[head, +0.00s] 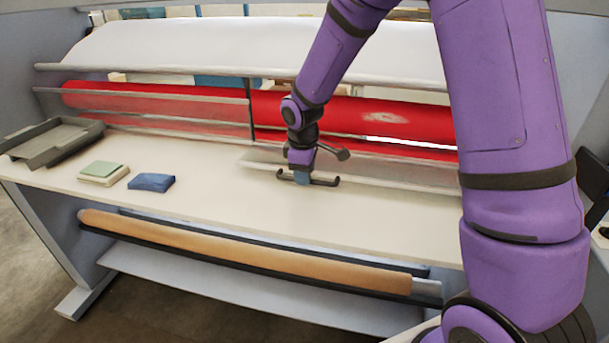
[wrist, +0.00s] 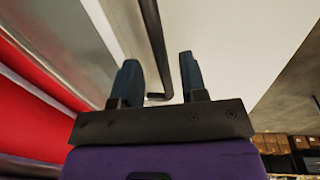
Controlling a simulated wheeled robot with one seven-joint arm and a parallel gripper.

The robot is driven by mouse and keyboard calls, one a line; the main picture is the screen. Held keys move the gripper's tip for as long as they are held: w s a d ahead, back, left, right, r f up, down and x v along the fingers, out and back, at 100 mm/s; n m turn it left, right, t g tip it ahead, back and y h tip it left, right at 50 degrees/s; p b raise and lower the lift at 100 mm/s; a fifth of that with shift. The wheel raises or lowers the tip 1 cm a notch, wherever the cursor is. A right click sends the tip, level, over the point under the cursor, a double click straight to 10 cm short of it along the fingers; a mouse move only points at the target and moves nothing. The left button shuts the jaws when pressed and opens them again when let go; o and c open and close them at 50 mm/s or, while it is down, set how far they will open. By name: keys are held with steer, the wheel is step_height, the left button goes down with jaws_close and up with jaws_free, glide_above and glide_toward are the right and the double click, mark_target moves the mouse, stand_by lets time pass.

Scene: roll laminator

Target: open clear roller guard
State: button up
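The clear roller guard (head: 400,172) is a see-through panel in front of the right part of the red roller (head: 350,113). A dark bar handle (head: 325,182) sits at the guard's front edge, low over the pale table. My gripper (head: 301,178) points down at this handle. In the wrist view, its two blue-grey fingers (wrist: 158,80) stand apart, with the dark handle (wrist: 155,40) showing in the gap between them. The fingers do not look closed on it. I cannot tell whether they touch it. My gripper hides part of the handle in the head view.
A grey tray (head: 50,142) lies at the table's left end. Beside it are a green-topped pad (head: 103,172) and a blue block (head: 151,182). A white sheet (head: 240,45) hangs above the rollers. A brown roll (head: 240,252) lies below the table. The table's front middle is clear.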

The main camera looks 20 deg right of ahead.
steer(key=shift+f, duration=0.6)
